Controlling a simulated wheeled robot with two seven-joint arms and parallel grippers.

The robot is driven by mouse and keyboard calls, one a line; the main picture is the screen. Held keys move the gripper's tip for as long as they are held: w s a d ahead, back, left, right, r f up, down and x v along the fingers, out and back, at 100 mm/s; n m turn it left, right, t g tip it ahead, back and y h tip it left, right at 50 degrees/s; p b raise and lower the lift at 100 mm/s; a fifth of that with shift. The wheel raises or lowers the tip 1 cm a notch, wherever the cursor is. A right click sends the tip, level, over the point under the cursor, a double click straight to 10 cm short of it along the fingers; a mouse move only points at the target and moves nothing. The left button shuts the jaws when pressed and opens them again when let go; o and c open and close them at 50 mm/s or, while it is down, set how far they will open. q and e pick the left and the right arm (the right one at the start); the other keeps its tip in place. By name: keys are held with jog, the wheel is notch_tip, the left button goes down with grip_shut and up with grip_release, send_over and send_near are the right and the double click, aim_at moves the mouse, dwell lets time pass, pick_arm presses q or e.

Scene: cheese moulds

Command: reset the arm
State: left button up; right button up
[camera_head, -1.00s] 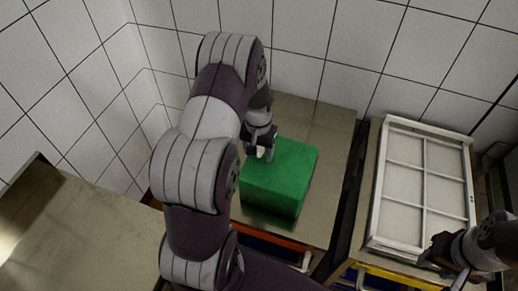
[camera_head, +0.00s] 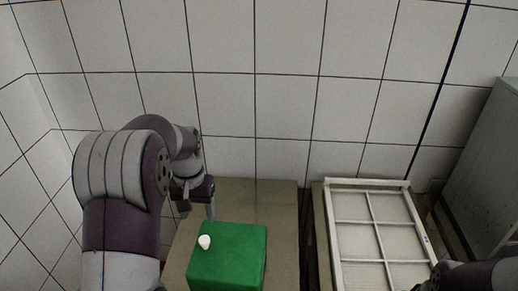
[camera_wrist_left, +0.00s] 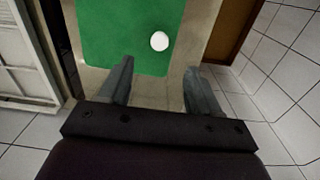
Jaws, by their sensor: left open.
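My left gripper (camera_head: 198,214) is open and empty, with its fingers pointing down behind the green block (camera_head: 230,262). A small white rounded piece (camera_head: 204,242) sits on top of the block near its left side, apart from the fingers. In the left wrist view the two fingers (camera_wrist_left: 158,70) are spread wide, and the white piece (camera_wrist_left: 159,41) lies on the green top (camera_wrist_left: 115,30) beyond them. My right arm shows only in part at the lower right of the head view; its fingers are not clear.
The block stands on a metal table (camera_head: 275,205) against a tiled wall (camera_head: 270,110). A white divided frame (camera_head: 337,235) lies on a second table to the right. A grey cabinet (camera_head: 490,170) stands at the far right. The space above the block is clear.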

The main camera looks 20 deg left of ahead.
pick_arm(q)
jog(key=s+d+f+m+b, duration=0.1)
jog(key=s+d+f+b, duration=0.1)
jog(key=s+d+f, duration=0.2)
jog(key=s+d+f+m+t+b, duration=0.1)
jog(key=s+d+f+b, duration=0.2)
jog(key=s+d, duration=0.5)
jog(key=shift+s+d+f+m, duration=0.15)
jog(key=shift+d+f+m, duration=0.15)
jog(key=shift+d+f, duration=0.3)
jog(key=shift+s+d, duration=0.1)
